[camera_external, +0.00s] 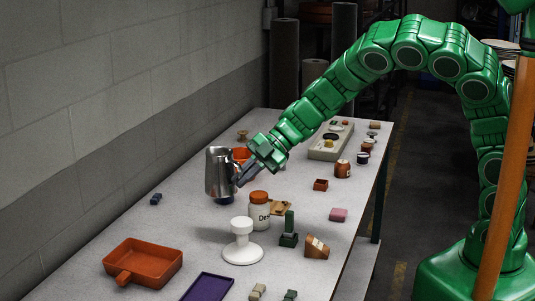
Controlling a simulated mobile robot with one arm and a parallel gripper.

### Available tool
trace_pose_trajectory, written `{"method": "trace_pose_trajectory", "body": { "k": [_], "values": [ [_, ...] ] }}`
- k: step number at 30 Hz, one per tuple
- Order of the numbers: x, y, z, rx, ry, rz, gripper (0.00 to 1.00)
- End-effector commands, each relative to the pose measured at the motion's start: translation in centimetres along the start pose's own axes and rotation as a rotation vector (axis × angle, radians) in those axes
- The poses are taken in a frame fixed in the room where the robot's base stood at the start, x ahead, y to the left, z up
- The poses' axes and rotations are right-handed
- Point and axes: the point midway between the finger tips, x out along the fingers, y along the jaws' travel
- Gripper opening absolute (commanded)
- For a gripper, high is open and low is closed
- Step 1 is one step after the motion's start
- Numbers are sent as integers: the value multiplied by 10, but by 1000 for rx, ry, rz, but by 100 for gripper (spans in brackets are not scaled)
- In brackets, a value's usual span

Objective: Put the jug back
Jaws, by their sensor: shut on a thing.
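The jug (219,172) is a shiny metal pitcher at the left middle of the table. It stands upright, and its handle side faces my arm. My gripper (244,175) reaches in from the right and is shut on the jug at its right side. A dark round shape (223,200) shows under the jug's base. I cannot tell whether the jug touches it or hangs just above it.
An orange container (241,155) stands behind my gripper. A white jar with an orange lid (259,209) and a white stand (242,245) are in front. An orange tray (150,262) and a purple tray (208,288) lie nearer. Table left of the jug is mostly clear.

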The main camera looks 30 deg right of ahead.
Motion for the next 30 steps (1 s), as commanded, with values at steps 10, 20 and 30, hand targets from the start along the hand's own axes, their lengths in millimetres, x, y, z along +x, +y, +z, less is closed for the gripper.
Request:
{"method": "trace_pose_trajectory", "body": {
  "k": [10, 20, 30],
  "values": [
    [21, -3, -7, -29, 30, -33, 0],
    [49, 16, 6, -28, 30, -30, 0],
    [78, 34, 18, -30, 32, -32, 0]
  ]
}}
